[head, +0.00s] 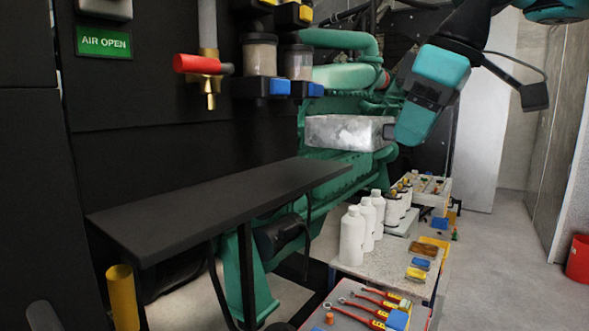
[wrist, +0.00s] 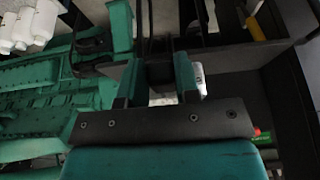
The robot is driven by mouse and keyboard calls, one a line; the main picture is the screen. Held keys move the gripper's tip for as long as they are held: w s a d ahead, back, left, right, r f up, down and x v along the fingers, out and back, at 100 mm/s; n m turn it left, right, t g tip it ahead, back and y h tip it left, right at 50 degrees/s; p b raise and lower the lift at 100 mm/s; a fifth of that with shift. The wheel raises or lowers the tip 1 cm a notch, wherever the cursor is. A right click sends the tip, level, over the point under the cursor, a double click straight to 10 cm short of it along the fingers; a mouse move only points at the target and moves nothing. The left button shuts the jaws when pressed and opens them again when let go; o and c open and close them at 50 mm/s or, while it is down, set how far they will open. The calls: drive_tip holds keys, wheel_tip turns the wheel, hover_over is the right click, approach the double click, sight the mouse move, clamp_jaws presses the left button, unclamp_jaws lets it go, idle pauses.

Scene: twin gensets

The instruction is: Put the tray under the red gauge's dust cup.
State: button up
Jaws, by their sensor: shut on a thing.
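A silvery metal tray (head: 340,133) is held in the air in front of the green engine, seen from its side in the head view. My gripper (head: 388,133) is shut on the tray's right end. Two dust cups hang at the upper left of the tray: a left cup (head: 260,56) and a right cup (head: 298,63), both clear with greyish contents. The red gauge is not in view, so I cannot tell which cup is its own. In the wrist view my gripper (wrist: 157,88) shows its two fingers; the tray is hard to make out there.
A black shelf (head: 215,207) juts out below the cups and the tray. A brass tap with a red handle (head: 197,65) sticks out left of the cups. White bottles (head: 352,235) and tools (head: 378,308) stand on low benches at the right.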

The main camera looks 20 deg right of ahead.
hover_over(303, 183)
drive_tip(key=s+d, duration=0.1)
drive_tip(key=s, duration=0.1)
drive_tip(key=shift+w, duration=0.1)
wheel_tip(303, 183, down, 3)
drive_tip(key=shift+w+r+b, duration=0.15)
drive_tip(key=shift+r+b, duration=0.05)
drive_tip(key=shift+b, duration=0.7)
wheel_tip(303, 183, down, 4)
drive_tip(key=shift+r+b, duration=0.2)
drive_tip(key=shift+b, duration=0.6)
drive_tip(key=shift+w+a+f, duration=0.1)
drive_tip(key=shift+w+f, duration=0.05)
drive_tip(key=shift+f, duration=0.25)
drive_tip(key=shift+f, duration=0.2)
drive_tip(key=o, duration=1)
